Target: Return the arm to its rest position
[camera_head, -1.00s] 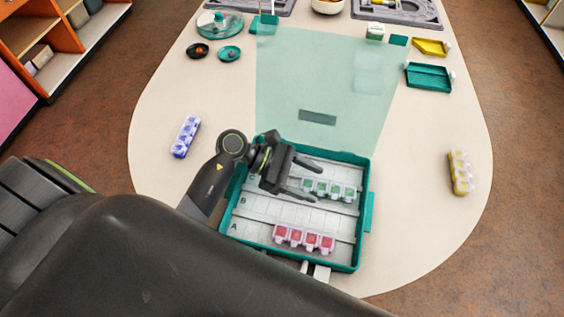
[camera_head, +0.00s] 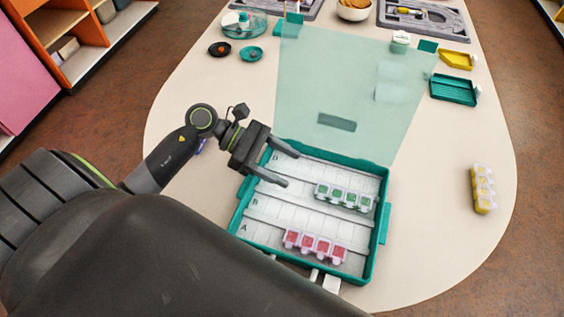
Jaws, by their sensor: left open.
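My left gripper (camera_head: 291,169) is open and empty. Its fingers are over the upper left corner of the teal-rimmed bead board (camera_head: 381,222), pointing right. A row of green bead blocks (camera_head: 343,196) lies in the board's upper right part, apart from the fingers. A row of red bead blocks (camera_head: 315,244) lies in the lowest lane, beside the letter A. My left arm (camera_head: 165,160) comes in from the left and hides most of a blue bead row, of which only a bit shows. My right gripper is not in view.
A yellow bead row (camera_head: 483,188) lies at the table's right. A translucent green sheet (camera_head: 345,85) reaches back from the board. Teal tray (camera_head: 453,89), yellow tray (camera_head: 456,60), small dishes (camera_head: 251,54) and a bowl (camera_head: 354,9) stand at the back.

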